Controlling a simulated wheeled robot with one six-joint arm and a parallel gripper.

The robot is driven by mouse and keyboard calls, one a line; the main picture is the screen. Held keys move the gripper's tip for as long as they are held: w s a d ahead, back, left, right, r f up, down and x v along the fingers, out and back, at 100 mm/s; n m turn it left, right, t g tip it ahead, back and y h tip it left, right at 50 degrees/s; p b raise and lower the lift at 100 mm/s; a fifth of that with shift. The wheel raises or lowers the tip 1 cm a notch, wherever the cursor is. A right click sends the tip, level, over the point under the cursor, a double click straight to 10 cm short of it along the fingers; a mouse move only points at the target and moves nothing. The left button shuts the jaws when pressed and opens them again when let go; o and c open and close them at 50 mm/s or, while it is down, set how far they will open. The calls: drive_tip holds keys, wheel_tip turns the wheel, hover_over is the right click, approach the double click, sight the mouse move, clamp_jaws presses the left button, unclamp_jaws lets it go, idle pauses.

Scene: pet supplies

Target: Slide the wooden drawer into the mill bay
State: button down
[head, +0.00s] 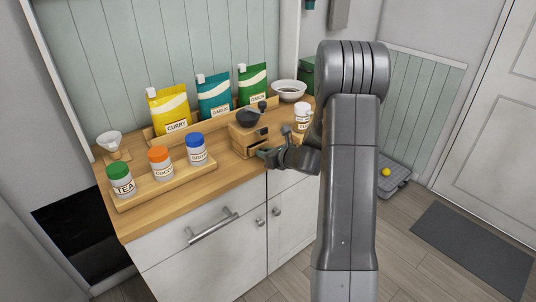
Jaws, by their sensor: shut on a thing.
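The wooden mill (243,135) stands on the counter, with a dark bowl and a crank on top. My gripper (264,151) is low at the mill's front right side. It is shut on a small wooden drawer that is mostly hidden behind the fingers, right by the mill's lower front. I cannot tell how far the drawer sits inside the bay.
The wooden counter (222,171) holds a tray (185,179) of several lidded jars in front. A rack behind holds the curry, garlic and onion pouches. A white bowl (289,91) and a labelled white jar (302,115) stand right of the mill. A small white funnel (110,140) is at left.

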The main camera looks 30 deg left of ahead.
drive_tip(key=shift+w+a, duration=0.25)
drive_tip(key=shift+a, duration=0.3)
drive_tip(key=c, duration=1.2)
unclamp_jaws()
drive_tip(key=shift+o, duration=0.2)
drive_tip(key=b+v, duration=0.1)
drive_tip(key=v, duration=1.3)
drive_tip(key=shift+a+f, duration=0.1)
drive_tip(key=shift+a, duration=0.05)
